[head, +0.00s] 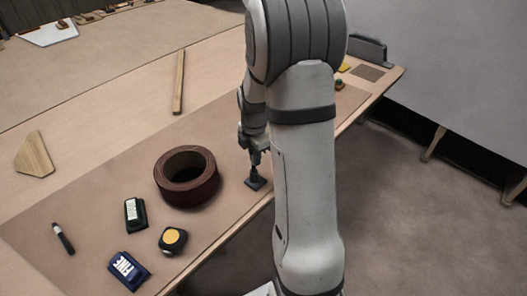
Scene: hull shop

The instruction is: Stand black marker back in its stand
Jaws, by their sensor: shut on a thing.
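My gripper (256,152) is pointing down near the front edge of the bench, right of the dark red ring. It is shut on a thin dark upright thing, which looks like the black marker (255,171). Directly below it is a small black square base (256,184), which looks like the stand, flat on the bench mat. The marker's lower end meets or overlaps the base in this view; I cannot tell whether it is seated in it. The gripper fingers hide the marker's upper part.
A dark red ring or roll (187,177) stands close left of the gripper. Further left are a black-and-white block (135,214), a yellow-topped tape measure (173,240), a blue box (128,270) and a lying dark pen-like item (64,239). Wood pieces (179,82) lie behind.

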